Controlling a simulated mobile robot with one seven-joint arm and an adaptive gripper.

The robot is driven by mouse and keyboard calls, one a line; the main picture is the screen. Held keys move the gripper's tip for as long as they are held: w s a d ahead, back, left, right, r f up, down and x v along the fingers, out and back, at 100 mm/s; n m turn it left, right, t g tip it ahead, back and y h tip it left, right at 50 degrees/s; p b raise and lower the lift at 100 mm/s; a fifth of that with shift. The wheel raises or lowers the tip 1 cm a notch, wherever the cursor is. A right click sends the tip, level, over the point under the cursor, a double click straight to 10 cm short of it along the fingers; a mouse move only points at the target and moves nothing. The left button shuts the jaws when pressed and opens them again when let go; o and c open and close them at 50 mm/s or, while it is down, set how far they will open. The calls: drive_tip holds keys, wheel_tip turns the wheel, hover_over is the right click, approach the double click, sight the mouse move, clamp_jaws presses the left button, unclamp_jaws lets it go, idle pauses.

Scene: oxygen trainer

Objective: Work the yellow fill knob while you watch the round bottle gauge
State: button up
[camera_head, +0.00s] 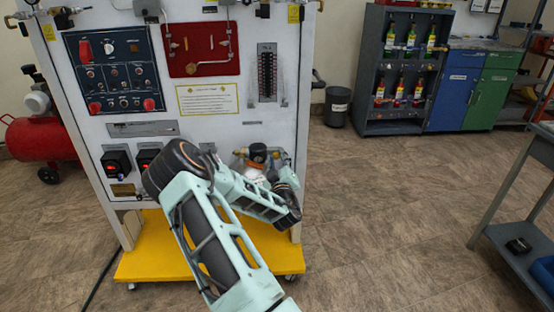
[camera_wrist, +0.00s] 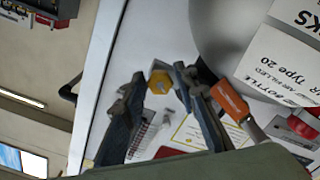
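The yellow fill knob (camera_wrist: 161,82), a small faceted knob, shows in the wrist view between the tips of my gripper (camera_wrist: 158,76). The two dark fingers are apart, with the knob seen in the gap between them; whether either touches it is unclear. A grey bottle (camera_wrist: 222,35) with a white printed label fills the upper right of that view. In the head view, a bottle (camera_head: 255,172) with a dark round part (camera_head: 257,152) on top stands low on the panel, partly behind my arm. I cannot make out the round bottle gauge's face.
The white trainer panel (camera_head: 215,110) carries switches, a red board (camera_head: 197,48) and a tall scale (camera_head: 267,75), above a yellow base (camera_head: 160,262). An orange handle-like part (camera_wrist: 230,102) is close to my right finger in the wrist view. Open floor (camera_head: 400,200) lies to the right.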

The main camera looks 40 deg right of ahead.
drive_tip(key=shift+c, duration=0.5)
clamp_jaws()
drive_tip(key=m+b, duration=0.4)
drive_tip(key=m, duration=0.1)
drive_tip(key=shift+d+f+m, duration=0.1)
drive_tip(key=shift+f+m, duration=0.05)
drive_tip(key=shift+m, duration=0.15)
drive_tip(key=shift+m+b, duration=2.2)
drive_tip(key=shift+m, duration=0.3)
drive_tip(key=shift+o, duration=0.5)
unclamp_jaws()
